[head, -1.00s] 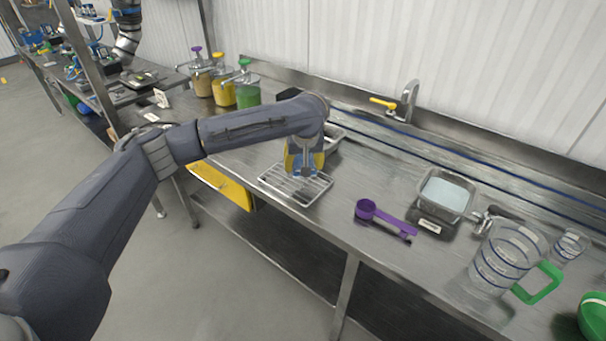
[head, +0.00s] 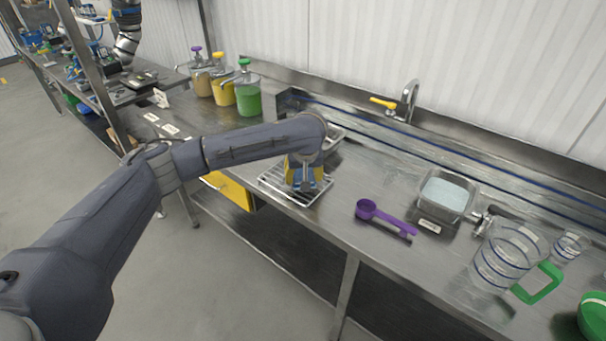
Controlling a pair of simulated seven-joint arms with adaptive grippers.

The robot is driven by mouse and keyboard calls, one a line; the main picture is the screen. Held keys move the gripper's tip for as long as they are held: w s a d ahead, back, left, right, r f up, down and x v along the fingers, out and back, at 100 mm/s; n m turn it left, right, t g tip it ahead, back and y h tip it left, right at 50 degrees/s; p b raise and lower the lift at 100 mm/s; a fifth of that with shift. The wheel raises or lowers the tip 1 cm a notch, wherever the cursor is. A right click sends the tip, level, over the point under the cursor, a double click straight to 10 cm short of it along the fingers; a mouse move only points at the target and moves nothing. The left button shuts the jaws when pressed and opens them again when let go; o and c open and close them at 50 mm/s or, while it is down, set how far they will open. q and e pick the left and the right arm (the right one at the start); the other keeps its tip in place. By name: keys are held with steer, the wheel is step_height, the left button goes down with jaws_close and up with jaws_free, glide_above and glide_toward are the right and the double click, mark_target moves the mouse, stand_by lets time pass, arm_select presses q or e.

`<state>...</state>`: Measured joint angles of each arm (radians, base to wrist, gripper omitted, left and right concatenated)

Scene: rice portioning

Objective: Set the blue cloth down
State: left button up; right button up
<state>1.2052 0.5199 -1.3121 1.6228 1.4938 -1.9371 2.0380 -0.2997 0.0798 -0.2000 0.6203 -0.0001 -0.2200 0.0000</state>
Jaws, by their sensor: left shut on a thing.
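My left gripper (head: 304,186) points down over a wire rack (head: 272,182) on the steel bench, in the middle of the head view. It is shut on the blue cloth (head: 290,172), of which only a small blue patch shows between the gripper and the rack. Yellow also shows beside the gripper's fingers. The wrist hides most of the cloth, and I cannot tell whether it touches the rack. My right gripper is not in view.
Right of the rack lie a purple scoop (head: 366,209), a metal pan (head: 447,193) with pale contents, and a clear jug (head: 500,258) with a green handle. Lidded jars, one green (head: 248,97), stand at the back left. The bench's front edge is close to the rack.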

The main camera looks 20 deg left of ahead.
arm_select(q)
steer(key=shift+f, duration=0.4)
steer(key=o, duration=1.1)
steer(key=shift+o, duration=0.2)
steer(key=shift+r, duration=0.1)
steer(key=shift+r, duration=0.3)
steer(key=v, duration=1.2)
steer(key=shift+r, duration=0.2)
